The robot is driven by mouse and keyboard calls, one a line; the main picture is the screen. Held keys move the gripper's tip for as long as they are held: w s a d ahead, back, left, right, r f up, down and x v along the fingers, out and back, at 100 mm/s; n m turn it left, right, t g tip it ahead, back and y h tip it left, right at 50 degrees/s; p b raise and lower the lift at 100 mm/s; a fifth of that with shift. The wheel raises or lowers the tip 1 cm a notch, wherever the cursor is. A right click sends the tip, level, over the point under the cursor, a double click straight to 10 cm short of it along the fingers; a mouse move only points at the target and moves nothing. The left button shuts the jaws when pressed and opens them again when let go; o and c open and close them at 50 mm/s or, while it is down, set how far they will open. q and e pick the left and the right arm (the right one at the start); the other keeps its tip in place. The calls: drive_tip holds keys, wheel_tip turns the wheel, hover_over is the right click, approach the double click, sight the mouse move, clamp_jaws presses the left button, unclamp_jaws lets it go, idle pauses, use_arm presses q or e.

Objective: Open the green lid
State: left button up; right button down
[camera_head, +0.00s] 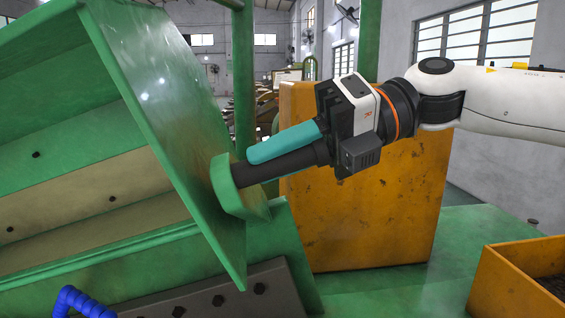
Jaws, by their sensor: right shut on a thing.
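The green lid (165,105) fills the left of the head view. It is tilted up, and its end plate slants down to the right. Its beige and green inner side shows at the left. A thick green handle piece (226,190) sticks out from the end plate. My right gripper (233,176) comes in from the right and is shut on this handle. Its dark fingers reach the handle, and their tips are partly hidden by it. My left gripper is not in view.
A worn orange cabinet (390,215) stands behind my right gripper. An orange bin (520,280) is at the lower right on a green surface (460,235). A green post (243,85) stands behind.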

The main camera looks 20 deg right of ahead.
drive_tip(key=shift+r, duration=0.1)
drive_tip(key=c, duration=1.2)
unclamp_jaws()
drive_tip(key=shift+o, duration=0.2)
drive_tip(key=shift+d, duration=0.25)
drive_tip(key=b+v, duration=0.4)
drive_tip(key=v, duration=0.7)
drive_tip(key=shift+d, duration=0.25)
drive_tip(key=shift+r, duration=0.1)
